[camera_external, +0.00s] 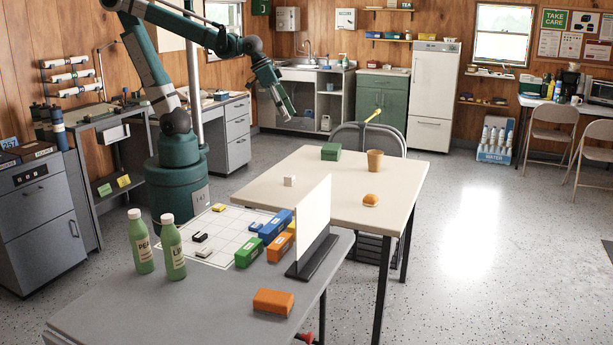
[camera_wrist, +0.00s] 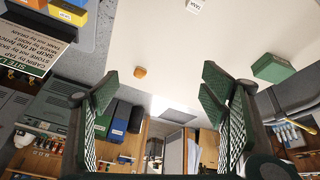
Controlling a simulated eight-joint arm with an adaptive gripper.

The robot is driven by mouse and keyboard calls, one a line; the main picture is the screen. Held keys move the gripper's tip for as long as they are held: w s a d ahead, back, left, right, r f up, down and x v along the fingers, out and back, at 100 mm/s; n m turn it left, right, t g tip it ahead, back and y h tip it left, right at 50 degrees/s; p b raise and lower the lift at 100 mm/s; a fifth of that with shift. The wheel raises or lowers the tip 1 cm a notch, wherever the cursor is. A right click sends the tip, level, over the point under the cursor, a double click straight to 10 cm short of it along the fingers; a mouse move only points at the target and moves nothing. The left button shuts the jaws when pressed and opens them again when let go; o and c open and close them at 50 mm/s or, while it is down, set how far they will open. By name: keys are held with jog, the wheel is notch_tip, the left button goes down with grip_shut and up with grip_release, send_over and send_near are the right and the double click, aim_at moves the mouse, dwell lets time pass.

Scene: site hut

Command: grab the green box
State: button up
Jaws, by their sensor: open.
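A plain green box (camera_external: 331,151) sits on the far side of the cream table (camera_external: 250,193), left of a tan cup. The box also shows in the wrist view (camera_wrist: 273,67), to the upper right, beyond the right finger. My gripper (camera_external: 289,110) is up in the air, left of and above that box in the external view, clear of the table. In the wrist view its mesh-lined fingers (camera_wrist: 160,100) are spread apart with nothing held between them. Another green box (camera_external: 249,252), with a label, lies on the nearer grey table beside blue and orange ones.
A tan cup (camera_external: 375,161), a bun (camera_external: 370,199) and a white cube (camera_external: 289,181) stand on the cream table. An upright white panel (camera_external: 314,222) stands on the grey table near the cream table. Two green bottles (camera_external: 173,247) stand at the left. Folded chairs stand behind the cream table.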

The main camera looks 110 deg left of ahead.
jog(key=w+a+f+n+g, duration=0.1)
jog(key=w+a+n, duration=0.35)
jog(key=a, duration=0.65)
jog(key=n+g+h+p, duration=0.1)
jog(key=n+g+p, duration=0.3)
jog(key=n, duration=0.6)
send_over(331, 146)
jog(key=f, duration=1.3)
jog(key=d+f, duration=0.1)
jog(key=f, duration=0.5)
jog(key=shift+w+f, duration=0.25)
jog(key=shift+w, duration=0.1)
jog(key=shift+s+a+f+n, duration=0.15)
jog(key=shift+a+f+n, duration=0.05)
jog(key=shift+a+n, duration=0.1)
jog(key=shift+f+b, duration=0.45)
jog(key=shift+f, duration=0.8)
jog(key=shift+f, duration=0.1)
